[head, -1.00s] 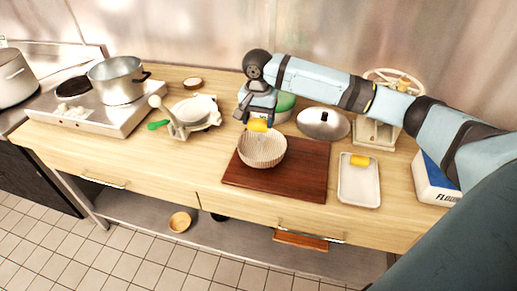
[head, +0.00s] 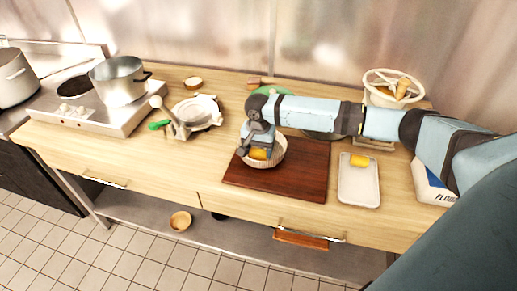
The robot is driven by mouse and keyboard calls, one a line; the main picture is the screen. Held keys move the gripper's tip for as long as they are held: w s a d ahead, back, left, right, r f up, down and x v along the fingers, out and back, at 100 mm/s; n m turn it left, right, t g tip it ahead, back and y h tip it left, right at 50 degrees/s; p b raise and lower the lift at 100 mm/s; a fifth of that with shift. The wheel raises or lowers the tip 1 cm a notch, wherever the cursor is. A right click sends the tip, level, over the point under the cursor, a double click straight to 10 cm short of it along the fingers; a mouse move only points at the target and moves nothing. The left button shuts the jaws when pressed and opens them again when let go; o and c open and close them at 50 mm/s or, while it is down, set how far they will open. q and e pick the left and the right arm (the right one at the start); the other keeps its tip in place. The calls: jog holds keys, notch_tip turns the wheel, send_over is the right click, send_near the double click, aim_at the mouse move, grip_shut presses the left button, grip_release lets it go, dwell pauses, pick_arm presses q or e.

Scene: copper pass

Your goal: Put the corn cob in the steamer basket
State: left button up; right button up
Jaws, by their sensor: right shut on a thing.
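The steamer basket (head: 273,163) is a round, pale, ribbed bowl on a dark red-brown board (head: 305,174). My right gripper (head: 258,149) points down into it and is shut on a yellow corn cob (head: 258,154). The cob is inside the basket's rim as seen from above; I cannot tell whether it touches the bottom. The gripper hides the back left part of the basket. A second yellow piece (head: 359,160) lies on a white tray (head: 358,190) to the right. My left gripper is not in view.
A pot (head: 118,82) stands on the stove at the left. A flour box (head: 432,186) and a white scale-like stand with a bowl (head: 394,85) are at the right. The table front left is clear.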

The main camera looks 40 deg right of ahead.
aim_at(258, 150)
jog(key=o, duration=0.9)
jog(key=shift+f, duration=0.1)
notch_tip(258, 150, up, 12)
jog(key=b, duration=0.1)
jog(key=s+a+f+n+t+y, duration=0.3)
jog(key=s+a+f+n, duration=0.1)
jog(key=a+f, duration=0.5)
jog(key=s+a+f+n+t+y, duration=0.2)
jog(key=s+a+f+n, duration=0.25)
jog(key=a+f, duration=0.45)
jog(key=s+f+n+t, duration=0.1)
jog(key=s+f+t, duration=0.1)
jog(key=s, duration=0.4)
jog(key=s+f+n+t+h, duration=0.1)
jog(key=s+f+n+t, duration=0.1)
jog(key=s, duration=0.4)
jog(key=s+f+n+t, duration=0.1)
jog(key=s+f+t, duration=0.1)
jog(key=s, duration=0.4)
jog(key=shift+s+d+f+n+h, duration=0.25)
jog(key=shift+d+f+h, duration=0.1)
jog(key=shift+f, duration=0.35)
